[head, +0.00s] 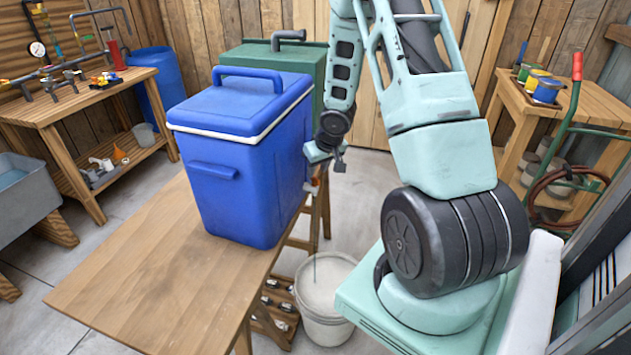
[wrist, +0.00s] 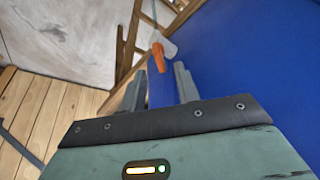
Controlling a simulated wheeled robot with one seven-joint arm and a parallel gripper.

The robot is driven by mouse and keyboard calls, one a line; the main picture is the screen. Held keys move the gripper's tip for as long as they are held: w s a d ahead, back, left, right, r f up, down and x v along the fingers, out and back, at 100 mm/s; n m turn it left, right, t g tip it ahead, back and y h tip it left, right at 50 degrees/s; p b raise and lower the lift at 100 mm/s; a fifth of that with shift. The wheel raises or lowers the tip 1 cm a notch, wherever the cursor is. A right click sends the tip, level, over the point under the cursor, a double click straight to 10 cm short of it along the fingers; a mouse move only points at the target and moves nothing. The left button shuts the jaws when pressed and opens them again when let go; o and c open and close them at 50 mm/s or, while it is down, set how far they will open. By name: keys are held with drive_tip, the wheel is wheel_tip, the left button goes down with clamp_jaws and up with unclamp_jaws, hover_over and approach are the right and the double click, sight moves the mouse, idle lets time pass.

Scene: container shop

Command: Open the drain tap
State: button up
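The blue cooler (head: 235,150) with a white lid band stands upright on the wooden table, its lid shut. Its drain tap (head: 311,187) shows small and partly hidden on the cooler's right side. In the wrist view the tap has an orange lever (wrist: 158,56) and a pale body (wrist: 166,46), beside the cooler's blue wall (wrist: 245,75). My gripper (head: 325,158) is just right of the cooler, above the tap. In the wrist view my gripper (wrist: 160,72) is open, fingers apart. The lever shows between and beyond the fingertips; I cannot tell whether it touches them.
A pale bucket (head: 325,320) stands on the floor below the tap side. A thin vertical line shows over it; I cannot tell what it is. A green box (head: 295,60) stands behind the cooler. The wooden table (head: 150,285) is clear at front left.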

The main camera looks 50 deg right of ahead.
sight(315, 176)
drive_tip(key=shift+x, duration=1.75)
clamp_jaws()
